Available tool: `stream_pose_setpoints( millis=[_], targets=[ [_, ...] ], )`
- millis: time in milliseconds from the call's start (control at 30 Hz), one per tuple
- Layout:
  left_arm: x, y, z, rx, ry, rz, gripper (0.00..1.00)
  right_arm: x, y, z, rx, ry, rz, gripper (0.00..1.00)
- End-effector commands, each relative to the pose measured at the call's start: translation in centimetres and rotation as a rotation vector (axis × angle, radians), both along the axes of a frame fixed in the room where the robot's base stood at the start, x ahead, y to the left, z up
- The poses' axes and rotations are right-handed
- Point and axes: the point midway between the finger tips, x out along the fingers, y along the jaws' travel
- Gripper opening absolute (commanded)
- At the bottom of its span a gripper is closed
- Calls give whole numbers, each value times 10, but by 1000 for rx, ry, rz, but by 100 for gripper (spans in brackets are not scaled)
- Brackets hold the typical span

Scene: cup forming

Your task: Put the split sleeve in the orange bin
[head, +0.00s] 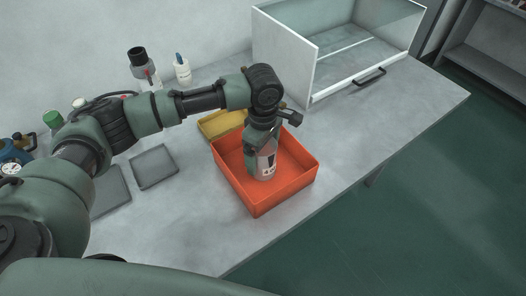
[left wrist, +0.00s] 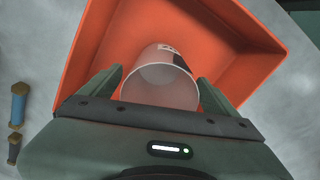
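The orange bin (head: 289,194) stands on the bench, and its inside also fills much of the left wrist view (left wrist: 95,45). The sleeve (head: 266,164) is a pale, see-through cylinder with a dark-and-white label, inside the bin's walls. In the left wrist view the sleeve (left wrist: 160,87) has its open end facing me, between the two green fingers. My left gripper (head: 261,150) points down into the bin with its fingers against the sleeve's sides. The split is not visible, and I cannot tell whether the sleeve touches the bin floor. My right gripper is not in view.
A yellow tray (head: 222,124) sits behind the bin, and grey trays (head: 153,167) lie to its left. A glass-fronted cabinet (head: 335,50) stands at the back right. Bottles (head: 182,70) stand along the wall. The bench right of the bin is clear.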

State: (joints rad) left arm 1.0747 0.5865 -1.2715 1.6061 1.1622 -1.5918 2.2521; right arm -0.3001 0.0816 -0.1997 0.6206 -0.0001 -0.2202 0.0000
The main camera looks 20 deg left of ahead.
Motion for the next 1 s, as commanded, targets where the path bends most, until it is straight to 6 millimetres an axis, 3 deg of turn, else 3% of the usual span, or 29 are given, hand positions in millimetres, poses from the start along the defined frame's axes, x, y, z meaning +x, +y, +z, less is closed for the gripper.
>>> stream_pose_setpoints(
  millis=[267, 700, 1000],
  targets=[
    [0, 0, 11, -1, -2, 0, 90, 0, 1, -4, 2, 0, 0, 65],
    [1, 0, 98, -1, -3, 0, 90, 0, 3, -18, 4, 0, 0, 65],
    [0, 0, 123, 0, 1, 1, 90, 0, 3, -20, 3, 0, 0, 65]
  ],
)
